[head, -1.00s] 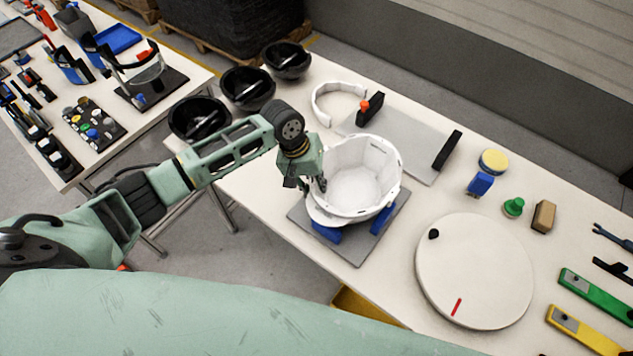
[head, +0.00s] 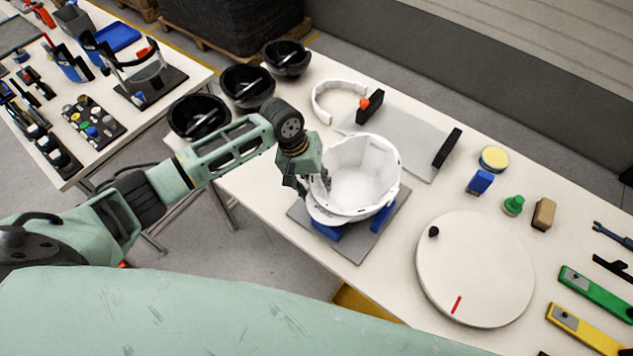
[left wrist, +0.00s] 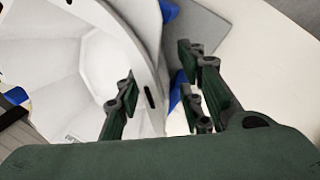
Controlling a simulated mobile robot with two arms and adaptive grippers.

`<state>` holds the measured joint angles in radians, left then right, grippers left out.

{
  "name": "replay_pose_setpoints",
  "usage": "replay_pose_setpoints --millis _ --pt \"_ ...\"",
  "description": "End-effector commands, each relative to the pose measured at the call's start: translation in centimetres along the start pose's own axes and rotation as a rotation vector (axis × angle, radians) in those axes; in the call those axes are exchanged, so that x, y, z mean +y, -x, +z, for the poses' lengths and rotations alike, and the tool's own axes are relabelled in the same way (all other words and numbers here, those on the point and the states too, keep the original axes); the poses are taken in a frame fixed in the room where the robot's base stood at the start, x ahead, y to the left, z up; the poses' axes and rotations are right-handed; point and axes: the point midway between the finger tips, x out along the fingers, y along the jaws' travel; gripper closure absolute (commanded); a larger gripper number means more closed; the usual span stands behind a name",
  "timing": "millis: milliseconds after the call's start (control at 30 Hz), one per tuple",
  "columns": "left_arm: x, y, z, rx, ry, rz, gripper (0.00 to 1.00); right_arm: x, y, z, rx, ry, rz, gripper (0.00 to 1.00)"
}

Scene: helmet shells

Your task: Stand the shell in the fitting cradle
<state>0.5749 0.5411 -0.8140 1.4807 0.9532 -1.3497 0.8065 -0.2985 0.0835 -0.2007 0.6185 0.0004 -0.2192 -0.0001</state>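The white helmet shell (head: 352,180) stands open side up in the cradle, a grey plate (head: 375,236) with blue supports (head: 328,231). Its brim points toward the near left, above a blue support. My left gripper (head: 312,187) is at the shell's left rim. In the left wrist view the fingers (left wrist: 157,92) are apart, one inside the shell (left wrist: 95,65) and the others outside, with the rim between them. A gap shows between the rim and the outer fingers. The shell's underside contact with the supports is mostly hidden. My right gripper is not in view.
A white round turntable (head: 475,270) with a red mark lies right of the cradle. Black bowl-shaped shells (head: 247,88) stand at the back left. A grey board with black end blocks (head: 447,148) lies behind the cradle. Small parts and tools (head: 595,292) are at the right.

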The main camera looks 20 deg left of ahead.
Motion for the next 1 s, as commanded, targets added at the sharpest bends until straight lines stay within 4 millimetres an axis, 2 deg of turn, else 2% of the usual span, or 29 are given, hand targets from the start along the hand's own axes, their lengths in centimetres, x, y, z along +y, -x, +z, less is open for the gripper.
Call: replay_pose_setpoints --millis 400,500,700,1000 --pt "0.1 8.3 -0.2 0.006 -0.001 0.003 0.65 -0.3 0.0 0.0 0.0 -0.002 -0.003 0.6" --pt "0.1 9.8 -0.1 0.006 -0.002 0.003 0.65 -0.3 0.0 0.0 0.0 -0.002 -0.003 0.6" --pt "0.1 11.4 -0.1 0.004 -0.001 0.003 0.65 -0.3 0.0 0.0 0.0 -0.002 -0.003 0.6" --pt "0.1 11.6 -0.1 0.003 0.0 0.003 0.65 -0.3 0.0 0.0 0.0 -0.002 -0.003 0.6"
